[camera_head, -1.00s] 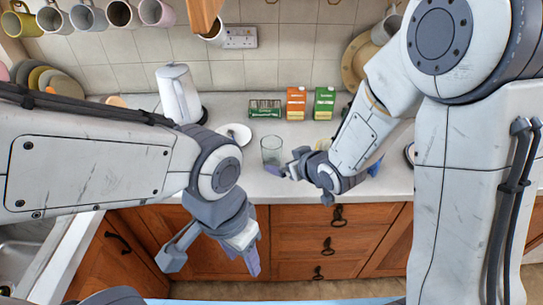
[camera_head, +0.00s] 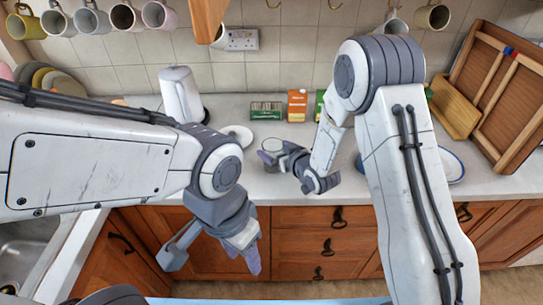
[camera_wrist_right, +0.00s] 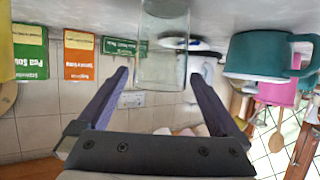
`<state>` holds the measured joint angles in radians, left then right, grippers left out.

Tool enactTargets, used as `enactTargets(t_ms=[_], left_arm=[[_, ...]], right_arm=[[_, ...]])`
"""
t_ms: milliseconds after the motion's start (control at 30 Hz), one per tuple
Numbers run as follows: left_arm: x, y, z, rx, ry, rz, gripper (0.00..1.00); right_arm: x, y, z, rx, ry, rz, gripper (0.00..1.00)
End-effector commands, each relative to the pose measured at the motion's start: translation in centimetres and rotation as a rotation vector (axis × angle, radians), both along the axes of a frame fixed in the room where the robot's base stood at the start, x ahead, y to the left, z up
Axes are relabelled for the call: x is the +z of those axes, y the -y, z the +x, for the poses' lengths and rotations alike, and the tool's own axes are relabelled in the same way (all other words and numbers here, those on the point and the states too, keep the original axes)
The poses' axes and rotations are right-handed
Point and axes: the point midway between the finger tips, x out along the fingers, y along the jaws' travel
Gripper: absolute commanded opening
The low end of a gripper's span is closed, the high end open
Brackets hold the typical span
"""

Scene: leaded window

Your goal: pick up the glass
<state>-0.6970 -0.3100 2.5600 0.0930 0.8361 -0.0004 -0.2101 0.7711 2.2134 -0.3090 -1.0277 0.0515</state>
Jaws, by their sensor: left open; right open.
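The clear glass (camera_head: 272,145) stands on the counter, partly hidden behind my right gripper in the head view. In the right wrist view, which is upside down, the glass (camera_wrist_right: 163,45) lies in line with the gap between the fingertips. My right gripper (camera_wrist_right: 159,76) is open, one finger to each side of the glass; I cannot see contact. In the head view the right gripper (camera_head: 270,156) is low over the counter at the glass. My left gripper (camera_head: 212,262) is open and empty, in front of the cupboards and away from the glass.
A white kettle (camera_head: 180,95) and a white saucer (camera_head: 238,135) stand left of the glass. A green box (camera_head: 265,110) and an orange carton (camera_head: 297,105) stand behind it. A wooden rack (camera_head: 510,95) is at right. A teal mug (camera_wrist_right: 265,55) shows in the right wrist view.

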Motion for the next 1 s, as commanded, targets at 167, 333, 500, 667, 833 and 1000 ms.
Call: enactTargets(t_ms=[167, 333, 500, 667, 833, 1000], left_arm=[[0.8, 0.0, 0.0, 0.0, 0.0, 0.0, 0.5], [0.7, 0.0, 0.0, 0.0, 0.0, 0.0, 0.5], [0.7, 0.0, 0.0, 0.0, 0.0, 0.0, 0.5], [0.7, 0.0, 0.0, 0.0, 0.0, 0.0, 0.5], [0.7, 0.0, 0.0, 0.0, 0.0, 0.0, 0.5], [0.6, 0.0, 0.0, 0.0, 0.0, 0.0, 0.5]], right_arm=[[-0.6, -0.9, 1.6, -0.001, 0.0, 0.0, 1.0], [-0.8, -0.9, 1.8, -0.001, 0.0, 0.0, 1.0], [-0.8, -0.9, 1.8, -0.001, 0.0, 0.0, 0.69], [-0.8, -0.9, 1.8, -0.001, 0.0, 0.0, 0.09], [-0.7, -0.9, 1.8, -0.001, 0.002, 0.001, 0.09], [-0.2, -0.9, 1.8, -0.001, 0.003, 0.001, 0.09]])
